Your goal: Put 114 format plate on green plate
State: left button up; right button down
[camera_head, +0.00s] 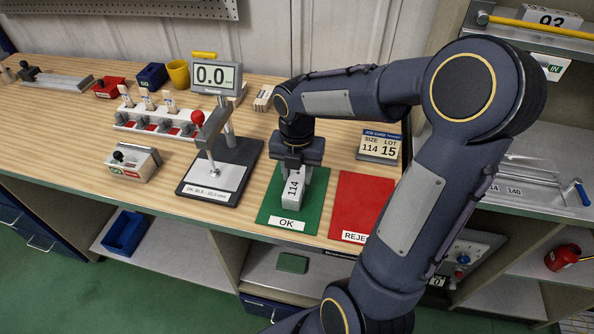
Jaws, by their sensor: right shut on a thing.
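The 114 format plate (293,190) is a light grey block with "114" on its face. My right gripper (296,166) is shut on its upper end and points down. The block is over the green plate (312,208), which is marked "OK" at its front edge. I cannot tell whether the block's lower end touches the green plate. My left gripper is not in view.
A red plate (364,198) marked "REJECT" lies right of the green one, partly behind my arm. A gauge stand (217,180) reading 0.0 stands to the left. A job card (379,146) showing size 114 stands behind the red plate.

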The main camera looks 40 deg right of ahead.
aim_at(297, 177)
jog(key=c, duration=0.9)
grip_release()
notch_tip(297, 177, up, 12)
jog(key=p, duration=0.1)
jog(key=shift+s+a+f+m+t+y, duration=0.8)
jog(key=shift+s+a+m, duration=1.3)
jog(key=shift+m, duration=2.5)
jog(key=shift+s+a+f+m+t+y, duration=0.45)
jog(key=shift+s+a+f+m+t, duration=0.85)
jog(key=shift+s+m, duration=2.3)
jog(key=shift+s+a+f+m+t+y, duration=0.6)
jog(key=shift+s+a+m, duration=1.15)
jog(key=shift+m, duration=3.85)
jog(key=shift+w+a+r, duration=0.15)
jog(key=shift+w+a, duration=0.2)
jog(key=shift+w, duration=0.05)
